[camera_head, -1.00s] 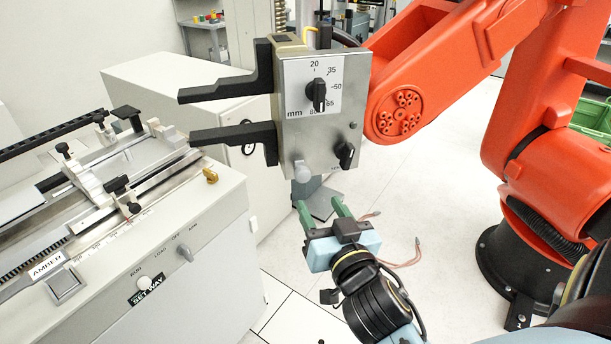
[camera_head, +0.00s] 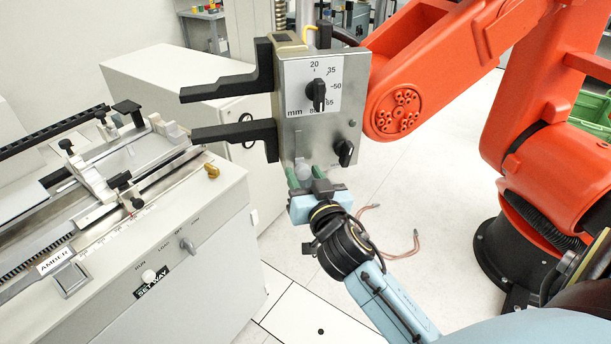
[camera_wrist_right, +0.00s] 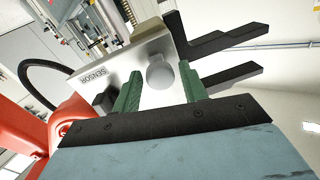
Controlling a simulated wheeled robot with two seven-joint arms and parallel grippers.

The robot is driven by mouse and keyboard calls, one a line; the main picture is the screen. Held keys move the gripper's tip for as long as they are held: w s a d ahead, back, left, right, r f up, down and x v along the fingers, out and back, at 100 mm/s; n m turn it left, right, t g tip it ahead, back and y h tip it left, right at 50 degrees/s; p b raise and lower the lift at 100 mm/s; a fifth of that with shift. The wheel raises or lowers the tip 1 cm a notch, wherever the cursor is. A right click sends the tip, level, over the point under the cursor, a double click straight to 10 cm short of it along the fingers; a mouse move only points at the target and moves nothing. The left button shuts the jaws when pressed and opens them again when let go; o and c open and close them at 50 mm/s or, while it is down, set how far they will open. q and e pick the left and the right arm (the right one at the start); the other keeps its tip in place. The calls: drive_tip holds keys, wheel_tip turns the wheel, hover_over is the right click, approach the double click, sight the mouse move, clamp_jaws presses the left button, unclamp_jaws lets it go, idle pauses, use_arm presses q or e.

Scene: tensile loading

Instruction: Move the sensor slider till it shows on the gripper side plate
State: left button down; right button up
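The gripper side plate (camera_head: 344,120) is a silver panel with a round mm dial and a lower black knob, carried by the orange arm. The sensor slider is a pale round knob (camera_head: 303,172) at the plate's lower left; in the right wrist view the knob (camera_wrist_right: 160,73) sits beside the word SENSOR. My right gripper (camera_head: 306,174) is just under the plate. In the right wrist view its green fingers (camera_wrist_right: 160,88) stand open on either side of the knob, with gaps visible. My left gripper is not in view.
Two black jaws (camera_head: 225,88) stick out left from the silver box. A big orange arm (camera_head: 440,70) stands at the right. A grey testing bench (camera_head: 150,230) with rails and clamps is at the left.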

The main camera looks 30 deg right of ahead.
clamp_jaws()
drive_tip(key=shift+r+p, duration=0.35)
drive_tip(key=shift+r, duration=0.1)
drive_tip(key=shift+o, duration=1.3)
unclamp_jaws()
drive_tip(key=shift+f, duration=0.1)
drive_tip(key=b+v, duration=0.3)
drive_tip(key=v, duration=1)
drive_tip(key=shift+s, duration=0.15)
drive_tip(key=shift+a, duration=0.1)
